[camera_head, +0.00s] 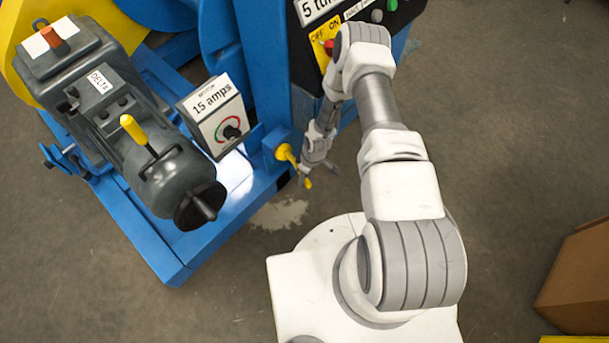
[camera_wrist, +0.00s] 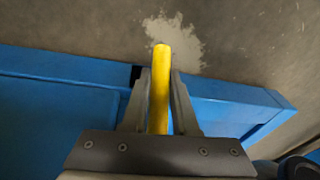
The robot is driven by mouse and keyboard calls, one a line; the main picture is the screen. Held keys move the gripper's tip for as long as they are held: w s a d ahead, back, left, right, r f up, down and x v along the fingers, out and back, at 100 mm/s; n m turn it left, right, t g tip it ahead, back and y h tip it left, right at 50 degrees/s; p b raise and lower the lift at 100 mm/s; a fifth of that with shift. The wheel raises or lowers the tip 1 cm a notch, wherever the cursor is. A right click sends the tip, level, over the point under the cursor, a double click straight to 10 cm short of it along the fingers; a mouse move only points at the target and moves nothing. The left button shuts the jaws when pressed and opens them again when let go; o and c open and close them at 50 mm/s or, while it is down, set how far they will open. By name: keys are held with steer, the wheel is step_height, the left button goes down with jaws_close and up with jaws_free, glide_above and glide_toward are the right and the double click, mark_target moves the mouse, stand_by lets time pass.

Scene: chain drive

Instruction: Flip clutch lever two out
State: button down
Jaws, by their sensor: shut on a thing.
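A yellow lever (camera_head: 285,153) stands out from the side of the blue frame, low down beside the amps plate. My gripper (camera_head: 317,170) is at this lever, and the yellow tip shows near the fingers. In the wrist view the yellow lever (camera_wrist: 160,75) lies lengthwise between the two fingers of my gripper (camera_wrist: 160,85), which are shut on it. Its end reaches beyond the fingertips. A second yellow-handled lever (camera_head: 133,129) stands on top of the dark grey motor unit at the left. No lever number is readable.
A dark grey unit labelled DELTA (camera_head: 100,95) sits on the blue frame (camera_head: 180,268). A "15 amps" dial plate (camera_head: 215,112) stands beside it. An ON/OFF panel (camera_head: 327,40) is above my gripper. A brown box (camera_head: 578,280) stands at right. Floor between is clear.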

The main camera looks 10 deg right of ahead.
steer(key=c, duration=0.7)
jaws_free()
steer(key=d+r+p, duration=0.1)
steer(key=r+p, duration=0.1)
steer(key=r, duration=0.3)
steer(key=d+r+p, duration=0.1)
steer(key=r+p, duration=0.1)
steer(key=r, duration=0.4)
steer(key=d+r+p, duration=0.1)
steer(key=r+p, duration=0.1)
steer(key=r, duration=0.4)
steer(key=shift+s+r, duration=0.1)
steer(key=shift+s, duration=0.05)
steer(key=shift+c, duration=0.3)
